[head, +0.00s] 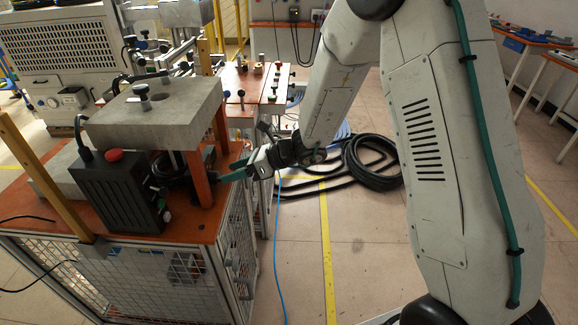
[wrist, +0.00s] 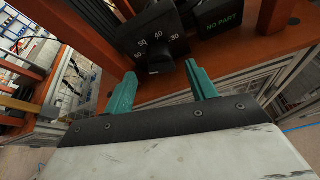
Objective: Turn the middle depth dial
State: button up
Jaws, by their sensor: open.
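A black dial knob (wrist: 160,66) shows in the wrist view below a dark panel (wrist: 148,35) marked 50, 40 and 30. Only this one dial is clear, and I cannot tell whether others are hidden. My gripper (wrist: 160,70) is open, with one teal finger on each side of the dial in the picture. The dial seems to lie just beyond the fingertips; I see no contact. In the head view my gripper (head: 232,175) reaches in beside an orange post, and the dial cannot be made out there.
A dark box reading NO PART (wrist: 218,20) stands right of the dial. An orange post (wrist: 273,18) rises farther right, and the orange tabletop (wrist: 240,60) lies beneath. In the head view a grey slab (head: 165,115) overhangs the area. Black hoses (head: 370,165) lie on the floor.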

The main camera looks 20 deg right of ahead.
jog(key=s+d+r+n+g+h, duration=0.2)
jog(key=s+d+r+n, duration=0.2)
jog(key=s+r+n, duration=0.4)
jog(key=s+d+r+n+g+h, duration=0.3)
jog(key=s+r+n, duration=0.4)
jog(key=s, duration=0.6)
jog(key=shift+d+r+n, duration=0.35)
jog(key=shift+d+n, duration=0.15)
jog(key=s+d+r+n+t+h, duration=0.2)
jog(key=s+d+n+h, duration=0.6)
jog(key=s+d, duration=0.5)
jog(key=shift+d+r, duration=0.2)
jog(key=shift+r, duration=0.45)
dwell(0.7)
